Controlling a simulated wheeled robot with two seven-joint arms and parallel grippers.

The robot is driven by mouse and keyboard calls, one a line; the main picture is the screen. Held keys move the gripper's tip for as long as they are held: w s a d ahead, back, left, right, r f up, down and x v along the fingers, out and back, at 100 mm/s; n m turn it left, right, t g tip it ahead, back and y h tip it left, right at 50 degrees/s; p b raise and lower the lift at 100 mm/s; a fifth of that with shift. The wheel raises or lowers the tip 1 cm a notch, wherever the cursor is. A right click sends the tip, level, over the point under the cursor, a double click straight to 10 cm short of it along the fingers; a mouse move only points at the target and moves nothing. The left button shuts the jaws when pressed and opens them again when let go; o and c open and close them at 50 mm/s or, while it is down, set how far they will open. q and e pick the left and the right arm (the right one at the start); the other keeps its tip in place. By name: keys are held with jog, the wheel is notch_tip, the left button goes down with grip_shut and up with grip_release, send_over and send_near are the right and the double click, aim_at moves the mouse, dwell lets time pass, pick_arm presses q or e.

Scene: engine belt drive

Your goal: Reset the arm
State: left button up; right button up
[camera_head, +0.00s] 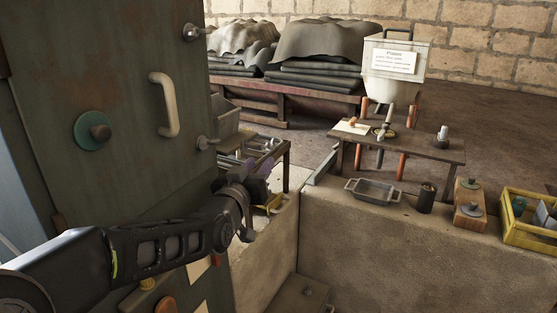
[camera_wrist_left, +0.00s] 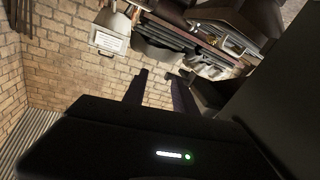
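My left arm comes in from the lower left in the head view, and its gripper (camera_head: 258,184) hangs in the air beside the green cabinet (camera_head: 110,120). The gripper is small and partly dark here. In the left wrist view its two dark fingers (camera_wrist_left: 157,82) stand apart with brick wall showing between them, so it is open and empty. My right arm and gripper are not in view.
The cabinet door has a pale handle (camera_head: 165,104) close to my left arm. A stone ledge (camera_head: 400,240) bears a grey tray (camera_head: 372,191), a dark cup (camera_head: 426,198), a wooden block (camera_head: 469,217) and a yellow crate (camera_head: 530,236).

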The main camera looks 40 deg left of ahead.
pick_arm(q)
jog(key=shift+d, duration=0.1)
jog(key=d+f+m+g+h+p, duration=0.1)
jog(key=d+f+g+h, duration=0.15)
jog(key=d+f, duration=0.6)
jog(key=s+d+f+g+h, duration=0.1)
jog(key=d+f+g+h, duration=0.2)
jog(key=f, duration=1)
jog(key=d+f+m+g+h+p, duration=0.1)
jog(key=d+f+g, duration=0.2)
jog(key=d+f, duration=0.6)
jog(key=s+d+f+m+g+h, duration=0.1)
jog(key=s+d+f+g, duration=0.3)
jog(key=s+d+f, duration=0.4)
jog(key=s+d+f+m+g+h+p, duration=0.1)
jog(key=s+d+f+g, duration=0.3)
jog(key=s+d+f, duration=0.4)
jog(key=s+f+h, duration=0.1)
jog(key=s+f, duration=0.3)
jog(key=s, duration=0.4)
jog(key=shift+d+f+p, duration=0.25)
jog(key=shift+f+p, duration=0.05)
jog(key=shift+f, duration=0.1)
jog(key=shift+o, duration=0.5)
